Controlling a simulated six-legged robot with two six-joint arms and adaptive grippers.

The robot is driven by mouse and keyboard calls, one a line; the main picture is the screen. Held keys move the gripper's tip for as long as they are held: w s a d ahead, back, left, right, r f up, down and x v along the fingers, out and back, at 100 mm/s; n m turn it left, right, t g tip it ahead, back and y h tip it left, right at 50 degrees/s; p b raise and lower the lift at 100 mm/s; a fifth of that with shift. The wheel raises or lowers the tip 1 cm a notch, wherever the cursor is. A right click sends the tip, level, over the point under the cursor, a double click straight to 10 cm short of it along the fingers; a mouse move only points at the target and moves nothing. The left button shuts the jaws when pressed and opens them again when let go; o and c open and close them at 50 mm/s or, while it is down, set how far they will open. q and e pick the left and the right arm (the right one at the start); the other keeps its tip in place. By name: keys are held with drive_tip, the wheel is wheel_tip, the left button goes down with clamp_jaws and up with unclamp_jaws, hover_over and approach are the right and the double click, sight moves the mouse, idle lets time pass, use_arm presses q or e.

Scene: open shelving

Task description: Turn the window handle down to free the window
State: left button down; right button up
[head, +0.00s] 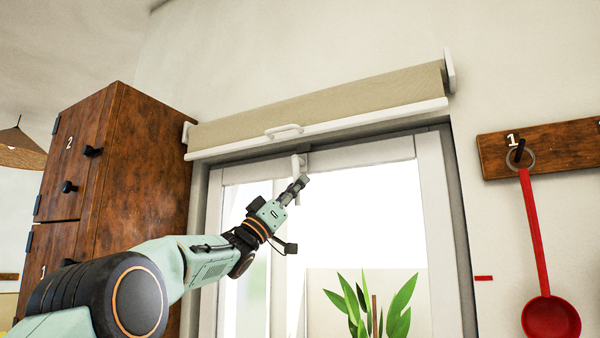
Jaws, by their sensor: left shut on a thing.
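The window (434,210) has a white frame and stands under a rolled beige blind. The white window handle (296,165) is at the top middle of the frame and hangs downward from it. My left gripper (302,181) reaches up from the lower left and is shut on the handle near its lower end. The fingers hide part of the handle. My right gripper is not in view.
The beige blind (320,95) has a white bottom bar with a small pull just above the handle. A brown wooden cabinet (150,165) stands at left. A red ladle (535,240) hangs from a wooden rack at right. A green plant (400,310) shows low in the window.

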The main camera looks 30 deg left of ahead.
use_arm(q)
drive_tip(key=shift+s+a+r+m+g+h+p, duration=0.2)
drive_tip(key=shift+r+m+g+h+p, duration=0.1)
drive_tip(key=shift+m+g+p, duration=0.15)
drive_tip(key=shift+s+a+r+m+g+h+p, duration=0.1)
drive_tip(key=shift+a+r+m+g+h+p, duration=0.2)
drive_tip(key=shift+m, duration=0.25)
drive_tip(key=shift+d, duration=0.1)
drive_tip(key=shift+w+f, duration=0.1)
drive_tip(key=c, duration=1.3)
unclamp_jaws()
drive_tip(key=shift+w+f, duration=0.1)
drive_tip(key=shift+f, duration=0.15)
drive_tip(key=shift+d+f, duration=0.1)
drive_tip(key=v, duration=1.2)
drive_tip(key=shift+w, duration=0.1)
